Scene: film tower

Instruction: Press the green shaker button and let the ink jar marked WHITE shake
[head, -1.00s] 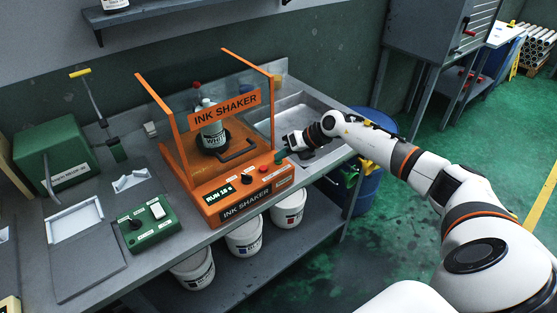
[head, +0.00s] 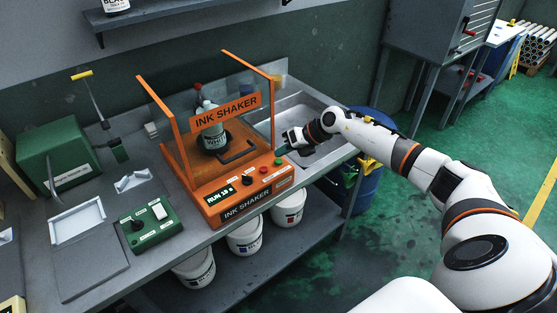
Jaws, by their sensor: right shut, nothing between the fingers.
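The orange ink shaker (head: 190,188) stands on the grey bench with a RUN display (head: 220,194) lit on its front panel. The green button (head: 278,161) is at the right end of the panel, beside a red button (head: 263,170). My right gripper (head: 286,149) is shut and empty, just behind and right of the green button; whether it touches is unclear. My left gripper is out of view.
A green control box (head: 150,227) and a grey plate stand left of the shaker. A sink (head: 300,110) lies behind my right gripper. White buckets (head: 245,236) sit on the shelf below. A blue drum (head: 362,185) stands at the bench's right end.

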